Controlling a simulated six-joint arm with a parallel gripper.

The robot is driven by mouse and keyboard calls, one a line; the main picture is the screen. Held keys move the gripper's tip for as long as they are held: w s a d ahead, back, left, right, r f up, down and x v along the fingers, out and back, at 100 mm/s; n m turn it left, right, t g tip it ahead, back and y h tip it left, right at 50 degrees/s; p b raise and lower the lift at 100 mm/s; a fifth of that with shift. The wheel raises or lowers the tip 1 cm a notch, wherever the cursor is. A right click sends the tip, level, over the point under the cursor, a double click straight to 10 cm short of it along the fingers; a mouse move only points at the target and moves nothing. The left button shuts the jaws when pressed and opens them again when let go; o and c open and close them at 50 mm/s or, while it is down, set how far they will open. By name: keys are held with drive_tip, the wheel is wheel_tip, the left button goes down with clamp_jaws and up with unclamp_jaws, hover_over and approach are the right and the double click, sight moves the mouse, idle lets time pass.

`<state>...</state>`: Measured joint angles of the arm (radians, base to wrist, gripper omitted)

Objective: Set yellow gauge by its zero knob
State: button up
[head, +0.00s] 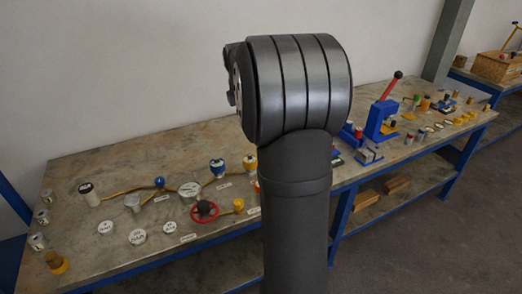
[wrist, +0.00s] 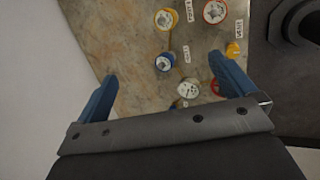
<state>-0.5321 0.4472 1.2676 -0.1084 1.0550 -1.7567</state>
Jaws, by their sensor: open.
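The yellow gauge (head: 250,163) stands upright on the bench, just left of my arm in the head view. In the wrist view the yellow gauge (wrist: 166,19) is seen from above near the top edge, as a yellow ring around a pale face. Its zero knob is too small to make out. My gripper (wrist: 160,70) is open and empty, high above the bench, with its blue fingers wide apart. The gauge lies beyond the fingertips, apart from them. In the head view my gripper is hidden behind my arm.
A blue-ringed gauge (wrist: 165,62) and a red-ringed gauge (wrist: 214,11) stand near the yellow one. A white dial (head: 190,189) and a red handwheel (head: 204,211) are also close. A blue press (head: 382,120) with a red lever stands farther right.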

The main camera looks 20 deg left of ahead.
idle(0.8)
drive_tip(key=w+d+f+g+y, duration=0.3)
drive_tip(key=w+d+f, duration=0.3)
drive_tip(key=f, duration=0.3)
drive_tip(key=x, duration=0.9)
drive_tip(key=shift+a+n, duration=0.3)
drive_tip(key=shift+n, duration=0.1)
drive_tip(key=w+v, duration=0.1)
drive_tip(key=v, duration=0.8)
drive_tip(key=shift+s+d+r, duration=0.3)
drive_tip(key=shift+s+r, duration=0.05)
drive_tip(key=shift+s, duration=0.15)
idle(2.2)
